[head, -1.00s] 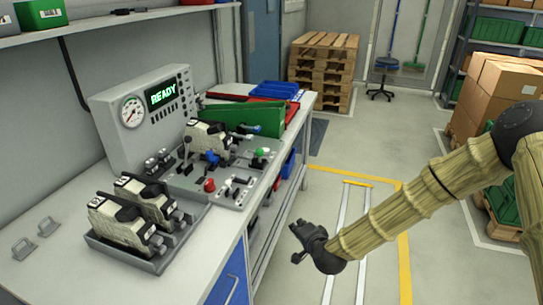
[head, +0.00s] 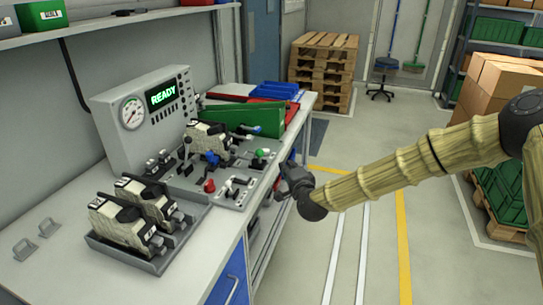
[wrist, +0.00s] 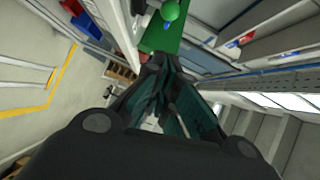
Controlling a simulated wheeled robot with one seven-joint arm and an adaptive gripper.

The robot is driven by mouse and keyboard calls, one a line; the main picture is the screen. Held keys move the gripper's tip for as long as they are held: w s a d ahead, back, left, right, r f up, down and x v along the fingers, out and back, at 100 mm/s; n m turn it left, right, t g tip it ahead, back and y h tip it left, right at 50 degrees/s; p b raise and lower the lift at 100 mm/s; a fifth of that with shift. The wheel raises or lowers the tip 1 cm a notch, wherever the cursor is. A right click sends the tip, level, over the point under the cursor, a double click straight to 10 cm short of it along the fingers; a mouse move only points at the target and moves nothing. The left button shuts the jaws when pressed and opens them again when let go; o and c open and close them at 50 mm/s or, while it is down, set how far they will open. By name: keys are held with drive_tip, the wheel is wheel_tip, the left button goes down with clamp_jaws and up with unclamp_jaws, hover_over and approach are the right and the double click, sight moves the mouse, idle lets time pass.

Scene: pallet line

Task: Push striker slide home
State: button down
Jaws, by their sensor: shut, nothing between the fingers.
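The test station (head: 145,110) stands on the bench with a gauge and a green READY display. A striker-like unit (head: 210,138) sits in its fixture, with a blue-handled clamp (head: 212,158) beside it. A green knob (head: 261,153) and a red knob (head: 209,186) stand on the fixture's base; the green knob also shows in the wrist view (wrist: 170,10). I cannot tell which part is the slide. My gripper (head: 285,178) is shut and empty, just right of the bench's front edge, apart from the knobs. In the wrist view its fingers (wrist: 165,85) point toward the station side.
A grey tray (head: 120,256) holds two similar units at the front left of the bench. A green bin (head: 262,117) and blue bin (head: 279,90) stand behind the fixture.

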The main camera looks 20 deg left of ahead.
drive_tip(key=w+a+f+p, duration=0.2)
drive_tip(key=w+a+p, duration=0.1)
drive_tip(key=w+a, duration=0.5)
drive_tip(key=shift+a, duration=0.1)
idle(0.6)
